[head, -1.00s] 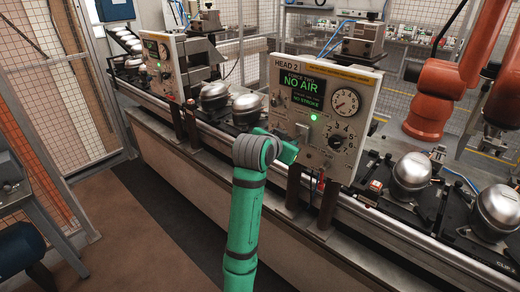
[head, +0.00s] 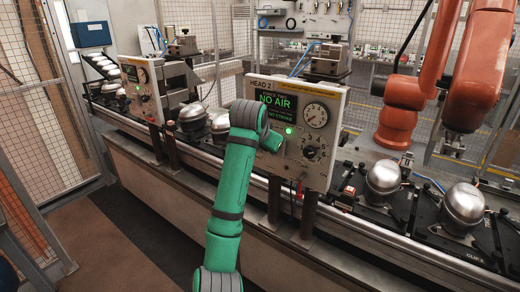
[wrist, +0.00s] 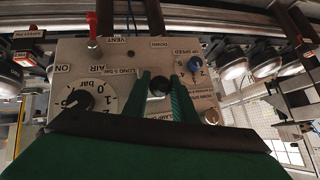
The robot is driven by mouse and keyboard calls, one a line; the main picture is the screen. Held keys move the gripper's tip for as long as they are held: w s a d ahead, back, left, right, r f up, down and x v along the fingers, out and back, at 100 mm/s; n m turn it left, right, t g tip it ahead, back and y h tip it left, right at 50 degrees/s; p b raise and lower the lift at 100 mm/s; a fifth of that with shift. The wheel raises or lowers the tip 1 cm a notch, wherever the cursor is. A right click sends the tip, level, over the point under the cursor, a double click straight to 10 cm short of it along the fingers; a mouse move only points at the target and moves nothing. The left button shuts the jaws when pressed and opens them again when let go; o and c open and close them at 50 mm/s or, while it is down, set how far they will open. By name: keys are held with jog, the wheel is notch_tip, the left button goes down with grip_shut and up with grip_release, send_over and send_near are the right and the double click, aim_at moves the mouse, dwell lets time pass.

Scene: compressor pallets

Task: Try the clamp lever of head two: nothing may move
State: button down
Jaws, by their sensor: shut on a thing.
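The HEAD 2 panel (head: 322,172) is a pale box with a round gauge (head: 316,115), a dial and a green lamp (head: 289,130). Its screen (head: 277,102) reads NO AIR and NO STROKE. My gripper (wrist: 161,80) is at the panel face, its two green fingers shut on a black-knobbed lever (wrist: 159,84) below a DOWN label. A label beneath it is partly hidden, so I cannot read it fully. In the head view my arm hides the fingers and this lever. The panel shows upside down in the wrist view.
Silver compressor domes (head: 384,182) stand on the rail. An orange robot arm (head: 405,95) is at the right. The floor at the left (head: 150,235) is clear.

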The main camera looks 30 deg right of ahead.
jog(key=c, duration=1.5)
grip_release()
jog(key=shift+o, duration=0.2)
jog(key=shift+r, duration=0.1)
jog(key=v, duration=1)
jog(key=shift+s+a+r, duration=0.15)
jog(key=shift+a+r, duration=0.05)
